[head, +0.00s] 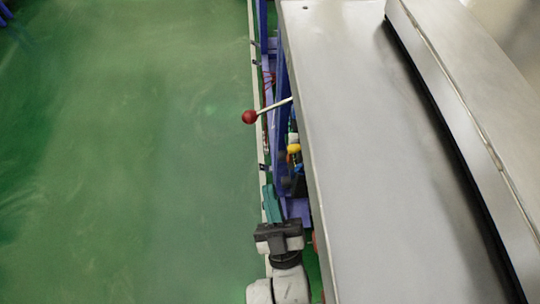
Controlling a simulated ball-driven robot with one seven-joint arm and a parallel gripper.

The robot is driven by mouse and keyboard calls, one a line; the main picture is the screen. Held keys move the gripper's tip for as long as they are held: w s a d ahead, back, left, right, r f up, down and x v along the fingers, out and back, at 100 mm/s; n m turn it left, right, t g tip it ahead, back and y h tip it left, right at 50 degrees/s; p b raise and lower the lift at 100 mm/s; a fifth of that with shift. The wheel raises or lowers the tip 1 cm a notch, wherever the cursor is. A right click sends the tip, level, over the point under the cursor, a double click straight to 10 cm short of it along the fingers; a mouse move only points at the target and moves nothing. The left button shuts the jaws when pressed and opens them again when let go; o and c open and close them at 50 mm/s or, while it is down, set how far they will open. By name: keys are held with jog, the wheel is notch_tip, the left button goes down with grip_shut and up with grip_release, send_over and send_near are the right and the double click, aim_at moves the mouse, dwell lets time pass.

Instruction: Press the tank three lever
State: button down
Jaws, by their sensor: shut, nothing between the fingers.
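A lever with a red ball knob (250,117) and a thin pale rod (275,105) sticks out to the left from under the edge of a steel tank top (385,150). No label shows which tank this is. My gripper (270,200) is at the bottom centre, beside the tank's left edge. Its fingers are shut and empty and point up the picture toward the lever. It is apart from the knob, with a clear gap between them.
A blue frame (281,100) with a pale rail (257,150) runs along the tank's left side. Small yellow and dark fittings (293,149) sit below the lever's rod, close to the tank edge. Green floor (120,150) on the left is clear.

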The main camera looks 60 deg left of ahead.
aim_at(272, 108)
jog(key=x, duration=1.2)
jog(key=shift+s+r+m, duration=0.1)
jog(key=shift+r+m, duration=0.05)
jog(key=shift+m, duration=0.15)
